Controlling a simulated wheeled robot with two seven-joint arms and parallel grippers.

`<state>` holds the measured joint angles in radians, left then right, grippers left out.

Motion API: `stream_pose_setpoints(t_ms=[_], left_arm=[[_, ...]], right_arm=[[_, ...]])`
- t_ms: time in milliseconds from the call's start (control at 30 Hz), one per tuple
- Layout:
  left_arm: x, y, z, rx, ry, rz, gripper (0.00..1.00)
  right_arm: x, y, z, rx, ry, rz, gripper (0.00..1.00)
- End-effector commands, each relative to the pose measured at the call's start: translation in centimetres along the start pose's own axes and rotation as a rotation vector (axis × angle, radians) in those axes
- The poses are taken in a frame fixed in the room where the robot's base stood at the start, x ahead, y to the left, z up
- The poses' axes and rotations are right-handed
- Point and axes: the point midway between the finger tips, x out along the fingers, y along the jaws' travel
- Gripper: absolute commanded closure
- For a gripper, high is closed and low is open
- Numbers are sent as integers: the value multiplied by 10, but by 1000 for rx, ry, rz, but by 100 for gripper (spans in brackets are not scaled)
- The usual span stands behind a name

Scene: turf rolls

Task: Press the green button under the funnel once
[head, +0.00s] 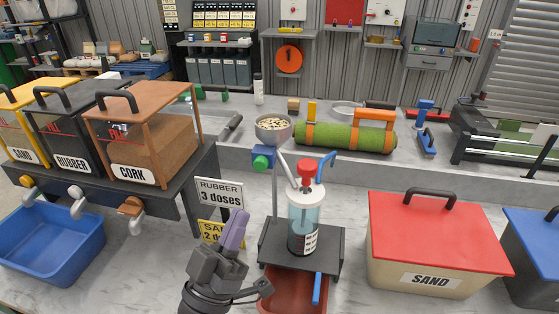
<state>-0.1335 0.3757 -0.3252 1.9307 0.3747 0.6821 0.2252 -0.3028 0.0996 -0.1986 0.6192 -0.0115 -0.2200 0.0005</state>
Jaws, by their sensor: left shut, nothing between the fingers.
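The green button (261,163) faces me on a small blue box (268,151) just under the funnel (272,141). The funnel is a grey bowl on a thin post, with pale bits in it. My left gripper (237,222) is in front of and below the button, apart from it, with its purple fingers shut and empty, pointing up. My right gripper is not in view.
A dispenser with a clear blue tank (304,222) and red top stands on a dark stand (331,252), right of my gripper. Signs (219,193) stand behind my gripper. A turf roll (345,138) lies behind. A sand box (384,246) is at right, a blue tub (45,229) at left.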

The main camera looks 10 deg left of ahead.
Motion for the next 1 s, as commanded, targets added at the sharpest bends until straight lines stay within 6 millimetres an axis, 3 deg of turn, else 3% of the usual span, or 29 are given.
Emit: stream_pose_setpoints(t_ms=[433, 1000], left_arm=[[5, -3, 4, -2, 11, 3, 100], [56, -41, 42, -1, 8, 2, 100]], right_arm=[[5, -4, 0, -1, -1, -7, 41], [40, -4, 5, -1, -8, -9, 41]])
